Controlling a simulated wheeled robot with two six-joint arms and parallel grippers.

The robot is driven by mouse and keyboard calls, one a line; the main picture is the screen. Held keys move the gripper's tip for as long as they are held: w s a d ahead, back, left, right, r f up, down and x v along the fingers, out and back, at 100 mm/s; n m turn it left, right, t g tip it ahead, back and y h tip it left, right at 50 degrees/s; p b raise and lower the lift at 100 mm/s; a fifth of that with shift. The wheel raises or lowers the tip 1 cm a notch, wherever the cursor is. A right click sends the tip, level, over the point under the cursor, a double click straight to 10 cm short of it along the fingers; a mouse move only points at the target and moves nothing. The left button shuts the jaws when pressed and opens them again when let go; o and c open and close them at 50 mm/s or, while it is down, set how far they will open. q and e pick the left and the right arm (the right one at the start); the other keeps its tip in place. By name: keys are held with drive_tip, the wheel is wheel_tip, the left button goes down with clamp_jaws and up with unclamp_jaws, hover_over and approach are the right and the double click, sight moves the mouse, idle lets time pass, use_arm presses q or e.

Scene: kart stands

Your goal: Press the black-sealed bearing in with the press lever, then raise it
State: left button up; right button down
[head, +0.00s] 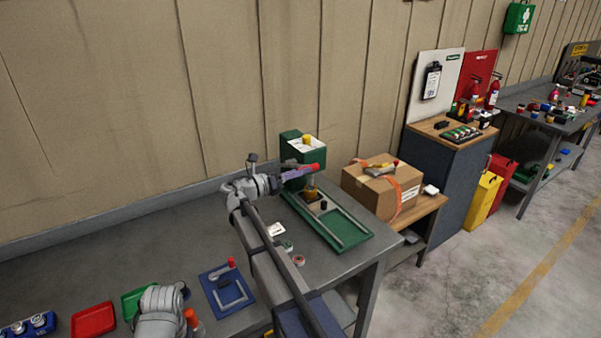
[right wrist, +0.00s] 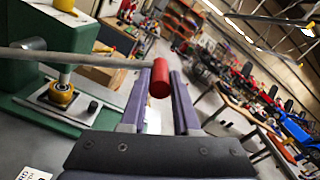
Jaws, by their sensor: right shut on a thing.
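The green press (head: 291,146) stands at the back of the grey bench on a green base (head: 352,238). Its grey lever (right wrist: 105,60) reaches out roughly level to a red handle (right wrist: 160,82). My right gripper (head: 303,172) is shut on this handle, which sits between its two fingers in the right wrist view (right wrist: 162,90). Below the press's silver ram is a brass-coloured round piece (right wrist: 62,94) on a metal plate. A small black piece (right wrist: 93,107) stands beside it. I cannot make out the black-sealed bearing for certain. My left gripper is not clearly seen; only its arm shows at lower left.
A blue tray (head: 229,298) with a red-handled tool, a red tray (head: 93,320) and a green tray (head: 133,302) lie on the bench. A cardboard box (head: 383,190) stands on a lower stand to the right. The back left of the bench is clear.

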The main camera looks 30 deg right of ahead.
drive_tip(key=shift+w+r, duration=0.1)
drive_tip(key=shift+w, duration=0.05)
drive_tip(key=c, duration=0.7)
unclamp_jaws()
drive_tip(key=shift+o, duration=0.2)
drive_tip(key=a, duration=0.7)
drive_tip(key=shift+s+a, duration=0.35)
drive_tip(key=shift+a, duration=0.05)
drive_tip(key=s+a+f+m+y, duration=1.2)
drive_tip(key=s+a+f+m, duration=0.2)
drive_tip(key=s+a+f, duration=0.4)
drive_tip(key=s+a+f+m+g+y, duration=0.1)
drive_tip(key=s+a+f+m+y, duration=0.3)
drive_tip(key=s+a+m, duration=0.2)
drive_tip(key=s+a, duration=0.2)
drive_tip(key=s, duration=0.2)
drive_tip(key=shift+s+a+y, duration=0.25)
drive_tip(key=shift+a+y, duration=0.05)
drive_tip(key=shift+y, duration=0.1)
